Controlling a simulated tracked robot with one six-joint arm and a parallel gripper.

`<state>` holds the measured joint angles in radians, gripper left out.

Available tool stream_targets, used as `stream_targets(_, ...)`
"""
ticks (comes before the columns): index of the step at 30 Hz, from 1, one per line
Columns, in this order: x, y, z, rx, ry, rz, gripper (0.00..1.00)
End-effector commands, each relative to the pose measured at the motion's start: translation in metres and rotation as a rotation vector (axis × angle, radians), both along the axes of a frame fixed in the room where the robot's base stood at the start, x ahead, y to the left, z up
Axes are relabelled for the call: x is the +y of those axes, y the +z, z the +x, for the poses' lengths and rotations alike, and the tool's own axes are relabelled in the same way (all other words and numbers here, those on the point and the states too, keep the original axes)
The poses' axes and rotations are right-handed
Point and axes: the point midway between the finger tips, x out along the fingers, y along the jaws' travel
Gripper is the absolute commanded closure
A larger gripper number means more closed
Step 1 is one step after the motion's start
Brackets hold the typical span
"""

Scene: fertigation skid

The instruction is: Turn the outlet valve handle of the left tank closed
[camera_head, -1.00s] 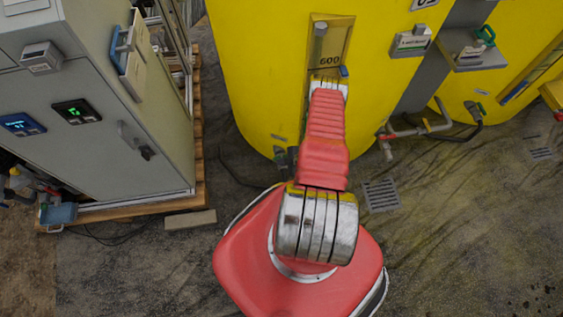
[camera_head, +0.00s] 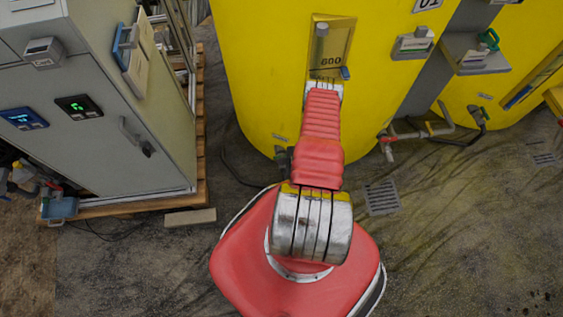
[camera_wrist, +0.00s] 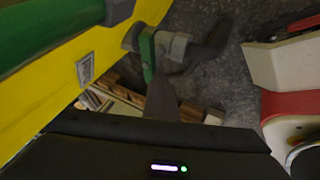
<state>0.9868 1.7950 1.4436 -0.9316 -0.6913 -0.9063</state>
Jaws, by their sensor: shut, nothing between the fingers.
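The left tank (camera_head: 250,60) is the large yellow one at the top middle of the head view. Its grey outlet valve (camera_head: 283,158) shows low on its front, partly covered by my red arm. In the wrist view the grey valve body (camera_wrist: 173,46) sticks out from the yellow tank wall (camera_wrist: 60,85). A green valve handle (camera_wrist: 148,55) lies beside it. My gripper (camera_wrist: 162,78) shows as shut, dark grey fingers with their tips close to the handle; I cannot tell whether they touch. My gripper is hidden behind my arm in the head view.
A grey cabinet (camera_head: 90,130) stands on a wooden pallet (camera_head: 203,110) at the left. A second yellow tank (camera_head: 530,60) with pipes (camera_head: 420,133) is at the right. A floor drain grate (camera_head: 382,197) lies right of my base. The floor at the lower right is clear.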

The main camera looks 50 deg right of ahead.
Motion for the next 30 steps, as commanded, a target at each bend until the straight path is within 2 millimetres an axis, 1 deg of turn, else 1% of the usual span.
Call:
stream_targets(1,-0.005,0.004,0.008,-0.018,0.007,-0.012,1.0)
stream_targets(7,-0.006,0.005,0.009,-0.02,0.007,-0.014,1.0)
stream_targets(11,-0.002,0.005,0.005,-0.019,0.007,-0.013,1.0)
stream_targets(14,0.006,0.003,-0.002,-0.014,0.006,-0.008,1.0)
stream_targets(19,0.025,0.0,-0.018,-0.004,0.006,-0.002,1.0)
stream_targets(30,0.025,0.041,-0.05,-0.002,0.004,-0.002,1.0)
